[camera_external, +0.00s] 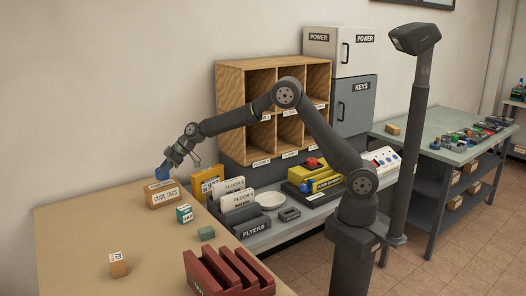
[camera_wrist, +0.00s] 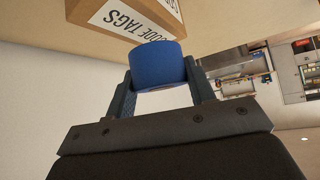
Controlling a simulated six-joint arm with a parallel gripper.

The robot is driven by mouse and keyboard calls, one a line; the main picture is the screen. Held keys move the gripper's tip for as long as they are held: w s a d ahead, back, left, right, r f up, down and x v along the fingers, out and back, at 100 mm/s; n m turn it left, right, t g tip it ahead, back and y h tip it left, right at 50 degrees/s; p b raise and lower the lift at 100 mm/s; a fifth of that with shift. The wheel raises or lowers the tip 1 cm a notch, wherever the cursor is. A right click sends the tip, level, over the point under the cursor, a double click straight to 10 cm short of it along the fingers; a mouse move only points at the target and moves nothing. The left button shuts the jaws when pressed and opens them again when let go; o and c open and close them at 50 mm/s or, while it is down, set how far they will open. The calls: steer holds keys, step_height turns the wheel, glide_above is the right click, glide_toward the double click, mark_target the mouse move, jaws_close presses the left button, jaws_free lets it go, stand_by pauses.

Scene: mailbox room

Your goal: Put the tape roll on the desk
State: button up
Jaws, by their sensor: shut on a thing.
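The blue tape roll (camera_wrist: 158,65) is held between the two fingers of my gripper (camera_wrist: 160,88) in the wrist view. In the external view my gripper (camera_external: 170,167) is at the far left end of my arm, beside and above the box labelled "CODE TAGS" (camera_external: 163,194). The tape roll shows there as a small blue patch (camera_external: 162,173) at the box's top back edge. I cannot tell whether the roll touches the box. The tan desk (camera_external: 80,225) lies below, with the box standing on it.
On the desk are a teal box (camera_external: 184,214), a green block (camera_external: 206,233), a wooden block (camera_external: 118,264) and a red slotted rack (camera_external: 228,272). A yellow box (camera_external: 207,182) and the flyers holder (camera_external: 240,215) stand to the right. The desk's left part is clear.

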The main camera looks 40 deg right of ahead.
steer(key=shift+n+g, duration=0.5)
steer(key=shift+n, duration=0.2)
steer(key=a, duration=0.2)
steer(key=s+a, duration=0.1)
steer(key=a, duration=0.1)
steer(key=a+f, duration=0.1)
steer(key=a, duration=0.1)
steer(key=shift+s+a, duration=0.25)
steer(key=s+a+f, duration=0.1)
steer(key=a+f, duration=0.1)
steer(key=a, duration=0.1)
steer(key=s+a+f, duration=0.2)
steer(key=a, duration=0.2)
steer(key=s+a+f, duration=0.2)
steer(key=a+f, duration=0.1)
steer(key=shift+a, duration=0.25)
step_height(320, 180, down, 2)
steer(key=shift+f, duration=0.8)
steer(key=shift+f, duration=0.15)
steer(key=o, duration=1.1)
steer(key=shift+c, duration=0.2)
